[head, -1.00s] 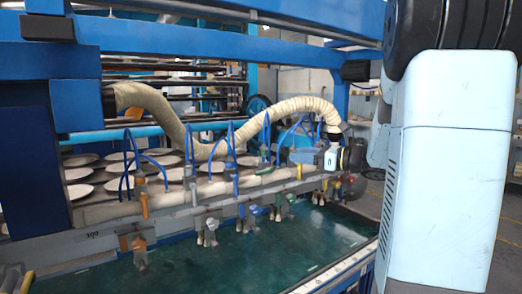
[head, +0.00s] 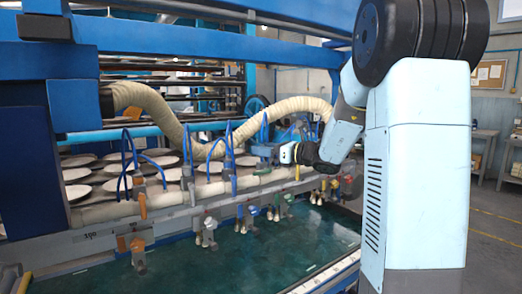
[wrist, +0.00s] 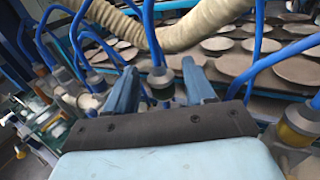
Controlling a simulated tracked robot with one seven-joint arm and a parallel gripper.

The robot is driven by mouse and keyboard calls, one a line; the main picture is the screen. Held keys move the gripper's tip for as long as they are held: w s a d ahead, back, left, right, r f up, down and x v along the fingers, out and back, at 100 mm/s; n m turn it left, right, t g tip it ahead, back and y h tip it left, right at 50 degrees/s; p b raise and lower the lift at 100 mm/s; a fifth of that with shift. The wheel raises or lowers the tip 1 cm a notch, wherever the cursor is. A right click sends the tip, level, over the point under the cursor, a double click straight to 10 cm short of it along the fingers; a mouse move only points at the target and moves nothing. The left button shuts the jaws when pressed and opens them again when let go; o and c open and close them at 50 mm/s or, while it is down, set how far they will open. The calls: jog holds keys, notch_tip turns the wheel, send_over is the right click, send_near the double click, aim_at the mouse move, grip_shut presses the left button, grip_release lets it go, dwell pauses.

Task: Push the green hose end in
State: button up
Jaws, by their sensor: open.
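In the wrist view, a blue hose (wrist: 150,35) comes down to a grey fitting (wrist: 160,78) with a dark green part (wrist: 163,96) below it, between my fingers. It looks like the green hose end; its seating is hidden. My gripper (wrist: 160,70) is open, with one finger on each side of this fitting; I cannot tell whether either touches it. In the head view, my gripper (head: 284,153) is above the pipe, right of centre. The green hose end is small and hard to make out there.
A pale pipe (head: 180,203) carries other blue hoses and coloured valves. A ribbed beige duct (head: 180,125) hangs behind. White plates (head: 77,173) lie on the rack. A yellow fitting (wrist: 300,122) stands right of my gripper. A green water surface (head: 215,262) lies in front.

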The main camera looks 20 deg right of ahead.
jog(key=shift+w+a, duration=0.3)
jog(key=shift+w, duration=0.05)
grip_shut()
dwell(0.4)
